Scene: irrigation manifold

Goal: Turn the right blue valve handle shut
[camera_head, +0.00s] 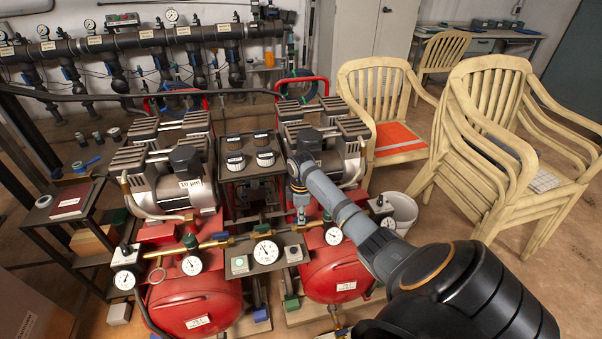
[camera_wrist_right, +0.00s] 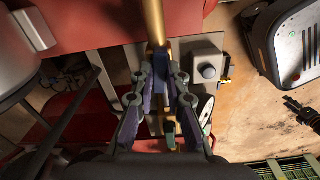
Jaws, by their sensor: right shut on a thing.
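The right blue valve handle (camera_wrist_right: 162,98) shows in the right wrist view below the end of a brass pipe (camera_wrist_right: 153,22), between the two fingers of my right gripper (camera_wrist_right: 160,82). The fingers are shut on it from both sides. In the head view my right gripper (camera_head: 300,207) points down at the brass pipe line above the right red tank (camera_head: 335,272) and mostly hides the handle. The handle's exact angle cannot be told. Another blue handle (camera_head: 220,236) sits on the brass line further left. My left gripper is not in view.
Pressure gauges (camera_head: 265,252) and green knobs stand close along the brass line. Compressors (camera_head: 325,145) stand behind it. A white bucket (camera_head: 401,210) and stacked beige chairs (camera_head: 500,150) are to the right. A dark side table (camera_head: 65,215) is at left.

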